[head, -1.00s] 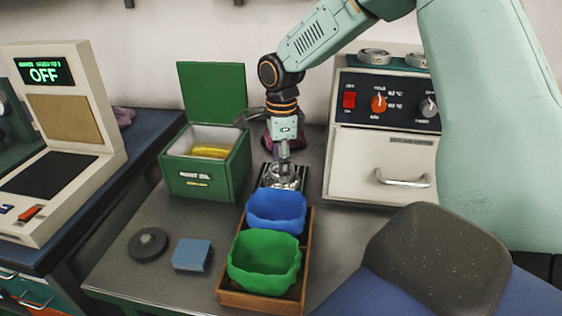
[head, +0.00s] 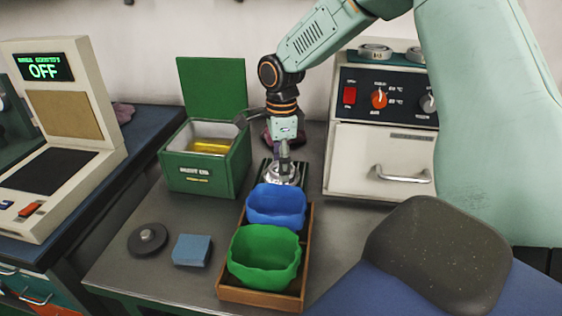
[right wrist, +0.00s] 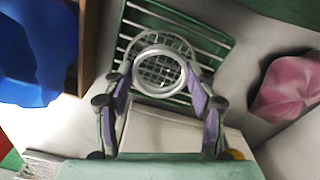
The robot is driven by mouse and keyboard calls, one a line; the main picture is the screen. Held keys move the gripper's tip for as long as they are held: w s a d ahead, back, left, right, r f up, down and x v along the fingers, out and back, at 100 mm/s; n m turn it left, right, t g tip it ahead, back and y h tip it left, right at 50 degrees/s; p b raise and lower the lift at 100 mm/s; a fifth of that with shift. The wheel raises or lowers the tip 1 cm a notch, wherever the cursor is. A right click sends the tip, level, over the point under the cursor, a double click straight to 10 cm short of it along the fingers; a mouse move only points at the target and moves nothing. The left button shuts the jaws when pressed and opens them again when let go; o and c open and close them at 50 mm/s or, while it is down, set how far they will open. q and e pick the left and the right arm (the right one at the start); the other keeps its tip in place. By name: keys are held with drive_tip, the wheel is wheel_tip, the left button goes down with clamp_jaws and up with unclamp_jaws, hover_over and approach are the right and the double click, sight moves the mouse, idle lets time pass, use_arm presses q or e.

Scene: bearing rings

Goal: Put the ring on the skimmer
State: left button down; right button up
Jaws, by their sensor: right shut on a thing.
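My right gripper (head: 284,160) points down at the back of the bench, behind the blue bowl. In the right wrist view its purple-padded fingers (right wrist: 161,102) are shut on a pale metal ring (right wrist: 138,80). The ring is over round wire mesh with a larger thin rim, which looks like the skimmer (right wrist: 160,36). The skimmer lies on a green-edged wire rack (right wrist: 213,47). In the head view it shows only as shiny metal (head: 281,178) under the gripper. Whether the ring touches the skimmer I cannot tell. My left gripper is not in view.
The blue bowl (head: 276,207) and green bowl (head: 264,257) stand in a wooden tray (head: 260,298) in front. An open green box (head: 200,180) is left, a white oven-like unit (head: 380,160) right. A grey disc (head: 147,240) and blue block (head: 192,250) lie front left.

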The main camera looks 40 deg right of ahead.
drive_tip(key=o, duration=1.2)
wheel_tip(320, 180, up, 6)
drive_tip(key=p, duration=0.7)
drive_tip(key=shift+r, duration=0.1)
drive_tip(key=shift+f+b, duration=0.25)
drive_tip(key=shift+b, duration=0.05)
wheel_tip(320, 180, down, 6)
drive_tip(key=b, duration=0.6)
drive_tip(key=shift+r, duration=0.1)
